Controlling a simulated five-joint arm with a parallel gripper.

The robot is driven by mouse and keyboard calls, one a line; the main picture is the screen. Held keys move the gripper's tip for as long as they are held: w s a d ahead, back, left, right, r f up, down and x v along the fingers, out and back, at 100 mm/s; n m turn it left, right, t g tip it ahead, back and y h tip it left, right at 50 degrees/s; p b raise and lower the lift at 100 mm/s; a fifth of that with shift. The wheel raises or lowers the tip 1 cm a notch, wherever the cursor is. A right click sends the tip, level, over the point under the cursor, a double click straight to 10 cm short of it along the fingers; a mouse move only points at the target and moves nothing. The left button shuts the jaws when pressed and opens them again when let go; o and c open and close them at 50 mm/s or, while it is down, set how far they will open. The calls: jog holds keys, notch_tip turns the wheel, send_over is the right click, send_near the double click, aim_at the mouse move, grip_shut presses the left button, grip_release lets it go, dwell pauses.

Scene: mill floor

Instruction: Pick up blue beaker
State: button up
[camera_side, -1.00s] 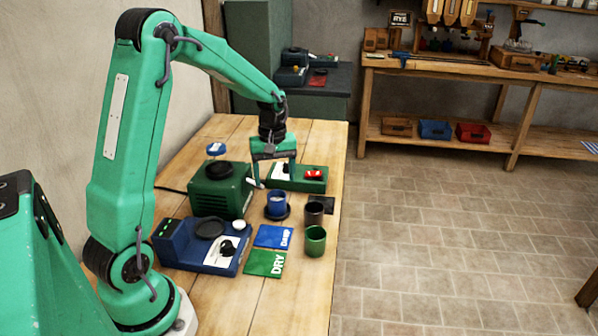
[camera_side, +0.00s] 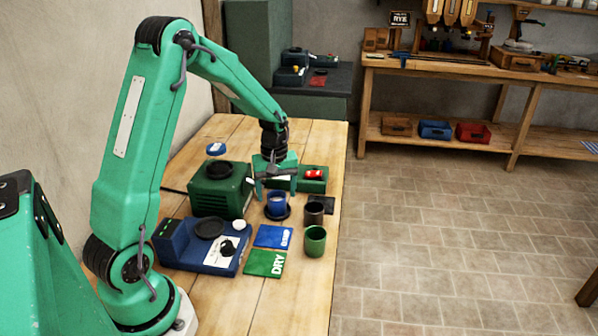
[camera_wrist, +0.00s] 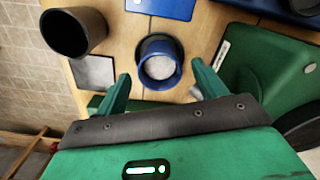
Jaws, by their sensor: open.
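The blue beaker (camera_side: 276,203) stands upright on a dark round base on the wooden table in the side view, with pale contents inside. In the wrist view the blue beaker (camera_wrist: 160,62) lies ahead of and between the two fingers, seen from above with whitish grainy contents. My gripper (camera_side: 276,196) is open and empty, pointing down just above and behind the beaker. It also shows in the wrist view (camera_wrist: 160,84), its fingers on either side and apart from the beaker.
A green machine (camera_side: 220,192) is at the left. A blue scale (camera_side: 200,249) and blue and green cards (camera_side: 273,236) lie in front. The front of the table is bare.

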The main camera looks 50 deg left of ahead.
jog(key=shift+f, duration=1.35)
jog(key=c, duration=1.2)
jog(key=shift+r, duration=0.15)
jog(key=shift+c, duration=0.2)
jog(key=shift+r, duration=0.55)
jog(key=r, duration=0.3)
jog(key=shift+d+r, duration=0.1)
jog(key=shift+d, duration=0.2)
jog(key=s+d+r, duration=0.1)
jog(key=d+r, duration=0.5)
jog(key=d, duration=0.5)
jog(key=shift+s+r, duration=0.25)
jog(key=shift+s, duration=0.1)
